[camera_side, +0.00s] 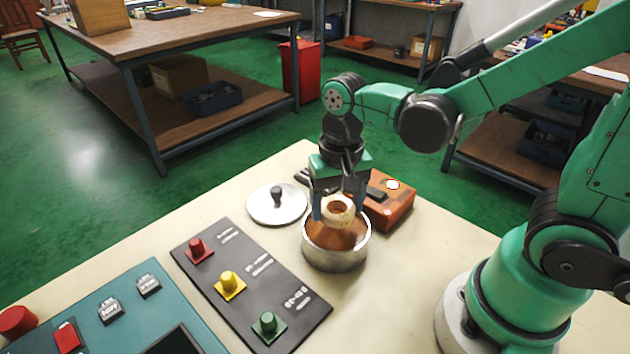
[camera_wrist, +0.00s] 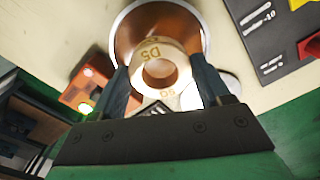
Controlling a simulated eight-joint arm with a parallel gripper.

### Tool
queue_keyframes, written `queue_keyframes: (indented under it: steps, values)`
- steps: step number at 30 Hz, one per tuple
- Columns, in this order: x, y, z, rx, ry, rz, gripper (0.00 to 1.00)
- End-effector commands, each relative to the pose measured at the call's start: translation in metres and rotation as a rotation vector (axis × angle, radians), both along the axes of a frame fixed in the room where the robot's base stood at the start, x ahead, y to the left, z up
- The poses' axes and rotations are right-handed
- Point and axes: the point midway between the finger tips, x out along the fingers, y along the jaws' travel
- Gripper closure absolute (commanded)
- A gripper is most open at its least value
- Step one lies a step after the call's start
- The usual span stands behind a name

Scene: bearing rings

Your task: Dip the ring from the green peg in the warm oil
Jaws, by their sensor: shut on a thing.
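My gripper (camera_side: 338,208) is shut on a pale metal ring (camera_side: 338,215), one finger on each side of it. The ring is over the open mouth of a round metal pot (camera_side: 335,258) with copper-brown oil (camera_side: 330,236) inside. In the wrist view the ring (camera_wrist: 148,72) sits between the fingertips, with marks such as "D5" on its face, and the oil (camera_wrist: 135,28) is behind it. I cannot tell whether the ring touches the oil. The green peg (camera_side: 268,325) stands on the dark board with no ring on it.
The dark board (camera_side: 225,262) also bears a red peg (camera_side: 197,247) and a yellow peg (camera_side: 231,283). A round lid with a knob (camera_side: 277,205) lies left of the pot. An orange box with a lit lamp (camera_side: 392,208) stands behind it at right. A teal panel (camera_side: 120,290) lies front left.

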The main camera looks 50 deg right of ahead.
Motion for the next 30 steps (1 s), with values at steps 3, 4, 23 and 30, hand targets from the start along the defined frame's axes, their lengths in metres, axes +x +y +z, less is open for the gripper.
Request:
queue_keyframes:
  steps: [3, 4, 23, 30]
  values:
    - [0.000, 0.000, 0.000, 0.000, 0.000, 0.000, 0.96]
    - [0.000, 0.000, 0.000, 0.000, 0.000, 0.000, 0.96]
    - [0.000, 0.000, 0.020, 0.000, 0.000, 0.000, 0.96]
    - [0.000, 0.000, 0.020, 0.000, 0.000, 0.000, 0.96]
